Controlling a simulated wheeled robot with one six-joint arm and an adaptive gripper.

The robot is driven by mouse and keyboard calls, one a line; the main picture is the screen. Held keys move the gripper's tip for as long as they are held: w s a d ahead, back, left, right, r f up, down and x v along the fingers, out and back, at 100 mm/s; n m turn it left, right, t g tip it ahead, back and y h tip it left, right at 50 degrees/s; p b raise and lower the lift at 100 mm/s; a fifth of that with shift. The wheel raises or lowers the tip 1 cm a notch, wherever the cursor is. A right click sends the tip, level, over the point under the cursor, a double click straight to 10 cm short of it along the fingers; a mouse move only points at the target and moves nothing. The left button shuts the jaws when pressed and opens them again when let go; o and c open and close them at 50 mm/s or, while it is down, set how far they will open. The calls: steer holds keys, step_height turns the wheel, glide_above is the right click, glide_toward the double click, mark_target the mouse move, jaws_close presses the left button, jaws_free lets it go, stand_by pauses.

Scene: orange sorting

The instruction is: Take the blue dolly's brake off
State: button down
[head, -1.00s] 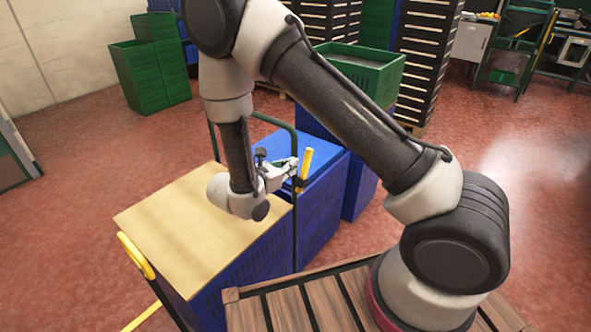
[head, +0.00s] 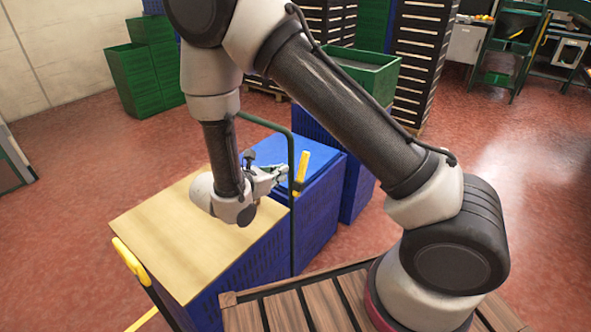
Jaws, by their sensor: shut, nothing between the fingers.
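A green tubular frame (head: 292,205) stands beside blue crates (head: 318,215). A yellow lever (head: 302,168), seemingly a brake lever, stands nearly upright by its post. My gripper (head: 284,173) is shut and empty just left of this lever, above the blue crate's top. In this view I cannot tell whether it touches the lever. A second yellow handle (head: 130,259) slants at the near left corner of the board-topped crates. The dolly's base and wheels are hidden, and I cannot tell which handle belongs to the blue dolly.
A tan board (head: 165,225) covers the near crates below my arm. A slatted wooden deck (head: 290,308) lies in front. A green crate (head: 363,72) tops a stack behind the lever. Green bins (head: 140,80) stand at back left. Red floor (head: 480,200) is open at right.

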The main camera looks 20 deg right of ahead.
mark_target(302, 165)
steer(key=x, duration=0.9)
steer(key=shift+w+d+r, duration=0.1)
steer(key=shift+w+d, duration=0.35)
steer(key=shift+d, duration=0.15)
